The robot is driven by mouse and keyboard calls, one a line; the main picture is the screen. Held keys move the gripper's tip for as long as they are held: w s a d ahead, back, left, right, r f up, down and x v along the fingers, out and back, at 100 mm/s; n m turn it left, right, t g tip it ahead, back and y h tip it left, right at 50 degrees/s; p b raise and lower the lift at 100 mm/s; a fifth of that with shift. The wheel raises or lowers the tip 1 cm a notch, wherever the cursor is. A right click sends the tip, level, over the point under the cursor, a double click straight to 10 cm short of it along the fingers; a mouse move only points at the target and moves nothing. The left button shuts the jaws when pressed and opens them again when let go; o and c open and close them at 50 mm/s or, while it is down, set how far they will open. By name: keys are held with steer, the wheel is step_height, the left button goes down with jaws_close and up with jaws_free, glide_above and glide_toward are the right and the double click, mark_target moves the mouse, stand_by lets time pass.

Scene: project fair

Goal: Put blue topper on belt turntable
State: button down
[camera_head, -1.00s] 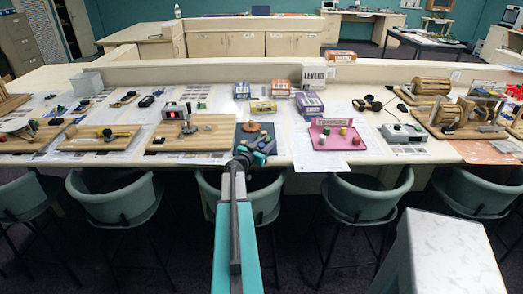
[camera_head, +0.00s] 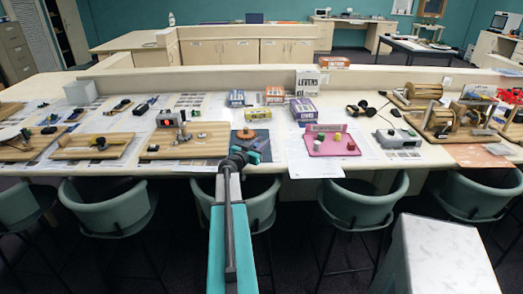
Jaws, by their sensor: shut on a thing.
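My gripper (camera_head: 248,157) is small in the head view, at the far end of my arm. It is at the front edge of the long table, over the near side of a dark board. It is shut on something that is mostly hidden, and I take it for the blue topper. The board (camera_head: 262,143) carries an orange round piece (camera_head: 247,133), which may be the belt turntable; I cannot be sure. A pink tray (camera_head: 332,148) with a few small coloured blocks stands to the right of my gripper. No blue block shows in it.
Wooden boards (camera_head: 165,150) with small devices stand left. Small boxes (camera_head: 305,110) stand behind the dark board. Chairs (camera_head: 365,200) line the table's front. A pale pedestal (camera_head: 440,260) stands front right.

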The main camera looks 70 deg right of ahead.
step_height(320, 180, up, 14)
steer(key=shift+r, duration=0.2)
stand_by(0.4)
stand_by(0.5)
